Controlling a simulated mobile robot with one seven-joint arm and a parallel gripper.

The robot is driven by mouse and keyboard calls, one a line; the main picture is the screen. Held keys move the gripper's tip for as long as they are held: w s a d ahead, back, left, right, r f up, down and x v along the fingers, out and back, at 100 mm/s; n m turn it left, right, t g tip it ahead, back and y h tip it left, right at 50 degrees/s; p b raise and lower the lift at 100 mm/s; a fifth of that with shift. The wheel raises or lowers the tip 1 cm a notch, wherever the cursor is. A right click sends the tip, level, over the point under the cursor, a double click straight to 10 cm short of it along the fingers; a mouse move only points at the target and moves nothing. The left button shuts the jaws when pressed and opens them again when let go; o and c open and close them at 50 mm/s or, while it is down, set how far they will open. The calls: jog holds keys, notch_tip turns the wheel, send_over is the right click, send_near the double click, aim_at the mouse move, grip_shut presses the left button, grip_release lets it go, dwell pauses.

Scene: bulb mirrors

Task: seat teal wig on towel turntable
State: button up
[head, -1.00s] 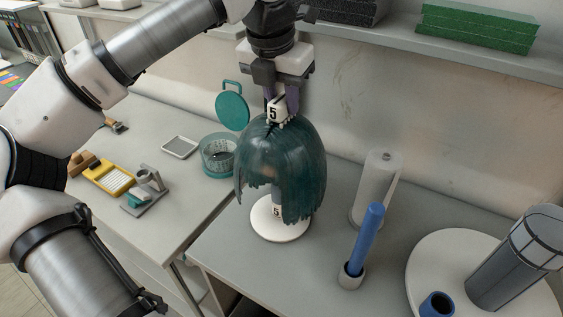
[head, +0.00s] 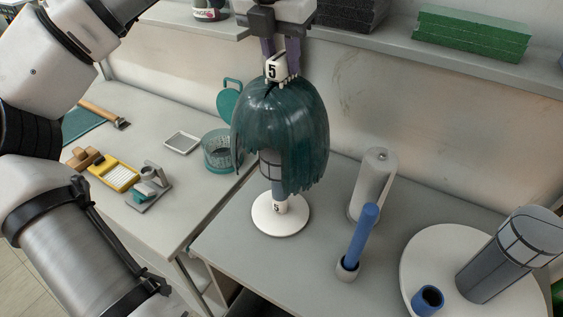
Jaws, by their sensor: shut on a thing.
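A teal wig (head: 290,125) hangs from a white clip marked 5 (head: 276,69). My gripper (head: 281,58) is shut on that clip, above the wig. The wig is still around the upper part of a grey form (head: 269,168) on a white round-based stand (head: 281,218), also marked 5. The wig hides the top of this form. A broad white disc (head: 418,262), which looks like the turntable, lies at the right. It carries a dark grey ribbed cylinder (head: 510,255) and a short blue cup (head: 428,299).
A pale roll on a post (head: 373,185) and a blue rod in a grey holder (head: 359,238) stand between stand and disc. A teal basket (head: 217,152) is at the left. Green blocks (head: 472,33) lie on the shelf above.

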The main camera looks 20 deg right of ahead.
jog(key=shift+r, duration=3.5)
jog(key=shift+r, duration=2)
jog(key=shift+s+d, duration=0.1)
jog(key=shift+s, duration=0.05)
